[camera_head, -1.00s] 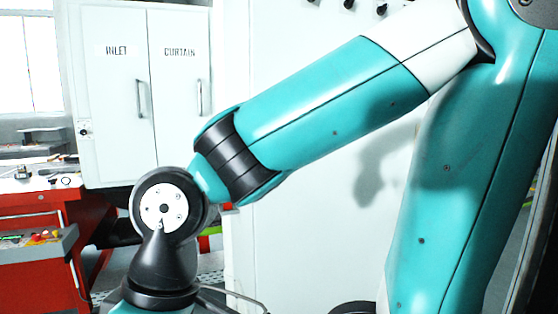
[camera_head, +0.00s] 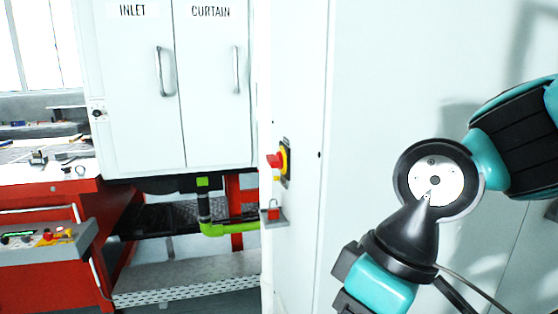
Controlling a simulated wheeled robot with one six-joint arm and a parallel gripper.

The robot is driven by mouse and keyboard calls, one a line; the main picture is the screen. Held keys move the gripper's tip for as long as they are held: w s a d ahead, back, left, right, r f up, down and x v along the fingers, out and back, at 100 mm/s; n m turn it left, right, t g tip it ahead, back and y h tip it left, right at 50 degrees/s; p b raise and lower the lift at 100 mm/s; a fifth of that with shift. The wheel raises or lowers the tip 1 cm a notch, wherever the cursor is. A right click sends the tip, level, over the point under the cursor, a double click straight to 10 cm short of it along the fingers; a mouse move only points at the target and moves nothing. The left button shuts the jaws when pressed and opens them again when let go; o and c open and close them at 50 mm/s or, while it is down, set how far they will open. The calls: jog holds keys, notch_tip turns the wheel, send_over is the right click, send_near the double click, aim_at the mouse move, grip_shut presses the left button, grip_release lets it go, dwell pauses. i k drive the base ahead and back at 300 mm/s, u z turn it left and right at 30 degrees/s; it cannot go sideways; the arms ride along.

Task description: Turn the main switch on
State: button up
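A red rotary switch handle on a yellow plate (camera_head: 283,160) is mounted on the narrow side face of the white cabinet, near the middle of the picture. It is seen edge-on, so its on or off position cannot be read. My arm's wrist (camera_head: 376,285) hangs to the right of the switch and lower, in front of the cabinet's wide face and apart from the switch. The gripper's fingers do not show; the wrist runs toward the bottom edge.
The white cabinet (camera_head: 385,70) fills the right side. A grey bracket with a red part (camera_head: 280,218) juts out below the switch. White doors marked INLET (camera_head: 133,90) and CURTAIN (camera_head: 210,90) stand behind. A red workbench (camera_head: 60,205) with tools is at left.

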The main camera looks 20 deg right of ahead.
aim_at(274, 162)
jog(key=u, duration=0.5)
jog(key=k, duration=0.6)
jog(key=u, duration=0.8)
jog(key=i, duration=1.45)
jog(key=z, duration=0.85)
